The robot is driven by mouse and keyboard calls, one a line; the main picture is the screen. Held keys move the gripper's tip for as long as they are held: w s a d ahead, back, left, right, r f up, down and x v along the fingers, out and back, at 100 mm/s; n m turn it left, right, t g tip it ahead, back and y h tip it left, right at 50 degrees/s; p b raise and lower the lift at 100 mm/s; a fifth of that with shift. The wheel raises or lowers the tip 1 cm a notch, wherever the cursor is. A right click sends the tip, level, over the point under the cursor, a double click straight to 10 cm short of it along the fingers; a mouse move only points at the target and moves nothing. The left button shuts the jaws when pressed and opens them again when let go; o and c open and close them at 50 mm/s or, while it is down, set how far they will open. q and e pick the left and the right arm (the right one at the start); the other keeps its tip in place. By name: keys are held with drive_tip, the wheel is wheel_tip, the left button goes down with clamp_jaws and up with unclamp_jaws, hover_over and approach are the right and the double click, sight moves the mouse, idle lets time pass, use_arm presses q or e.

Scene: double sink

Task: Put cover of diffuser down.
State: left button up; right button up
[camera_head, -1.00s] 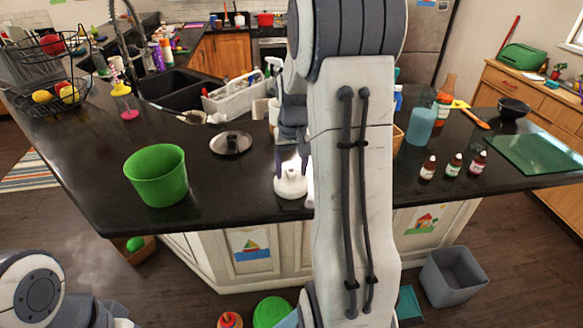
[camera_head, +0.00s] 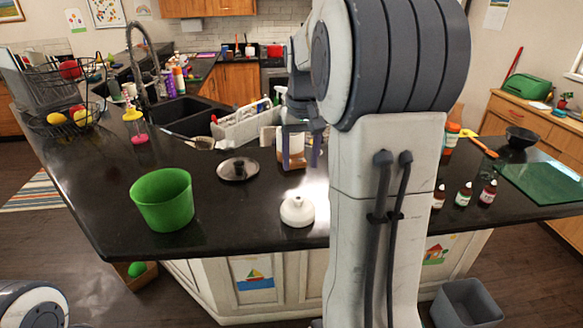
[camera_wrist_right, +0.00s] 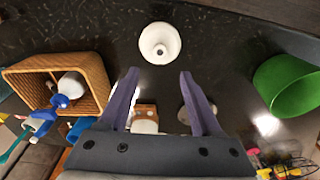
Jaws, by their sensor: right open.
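The white, domed diffuser cover (camera_head: 297,212) sits upright on the dark counter near its front edge. It also shows in the right wrist view (camera_wrist_right: 160,44), just beyond the fingertips. My right gripper (camera_head: 300,163) is open and empty, with its two purple fingers above and behind the cover, apart from it. In the right wrist view the open fingers (camera_wrist_right: 158,74) have a clear gap between them. A white and brown object (camera_head: 295,148) shows between the fingers, farther back; I cannot tell whether it is the diffuser's body. My left gripper is not in view.
A wicker basket (camera_wrist_right: 92,72) shows in the wrist view. Small bottles (camera_head: 463,194) stand right.

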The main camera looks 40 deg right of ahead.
drive_tip(key=shift+r, duration=0.15)
drive_tip(key=s+a+f+n, duration=0.2)
drive_tip(key=a, duration=0.6)
drive_tip(key=s+a+f+n+y, duration=0.1)
drive_tip(key=a+n, duration=0.2)
drive_tip(key=a, duration=0.5)
drive_tip(key=s+a+f+n, duration=0.2)
drive_tip(key=a, duration=0.6)
drive_tip(key=s+a+f+n, duration=0.2)
drive_tip(key=s+a+n, duration=0.1)
drive_tip(key=s, duration=0.4)
drive_tip(key=s+a+f+n+g, duration=0.1)
drive_tip(key=s+a+f+n, duration=0.1)
drive_tip(key=s+a, duration=0.4)
drive_tip(key=shift+s+f+n+y, duration=0.3)
drive_tip(key=shift+s+f+n, duration=0.1)
drive_tip(key=shift+s+f, duration=0.5)
drive_tip(key=shift+a, duration=0.1)
drive_tip(key=shift+f+b, duration=0.7)
drive_tip(key=shift+b, duration=0.05)
